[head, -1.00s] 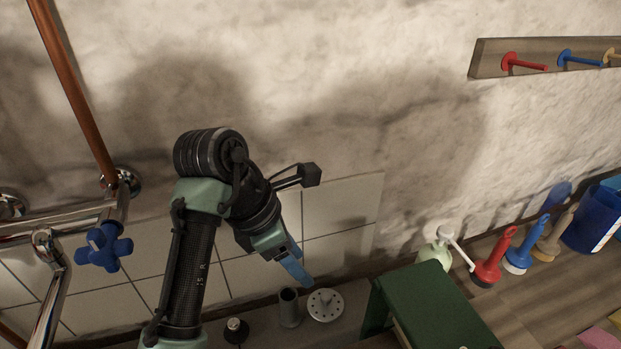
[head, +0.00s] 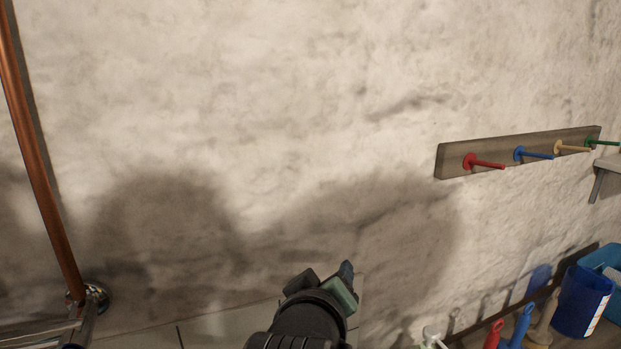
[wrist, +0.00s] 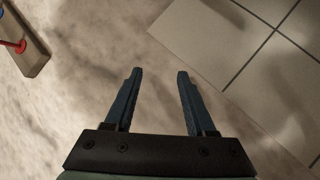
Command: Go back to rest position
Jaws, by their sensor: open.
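My gripper (wrist: 155,75) is open and empty in the wrist view. Its two blue fingers stand apart with only the stained plaster wall behind them. In the head view, my gripper (head: 347,272) shows at the bottom centre, small and partly hidden behind the dark wrist of my arm. It is in front of the lower wall, left of the peg rail (head: 450,163).
The rail carries red (head: 485,163), blue (head: 535,155), tan and green pegs. A copper pipe (head: 40,170) runs down the left. Blue bins (head: 582,300) and coloured handles stand at lower right. Pale tiles (wrist: 225,35) show in the wrist view. The middle wall is bare.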

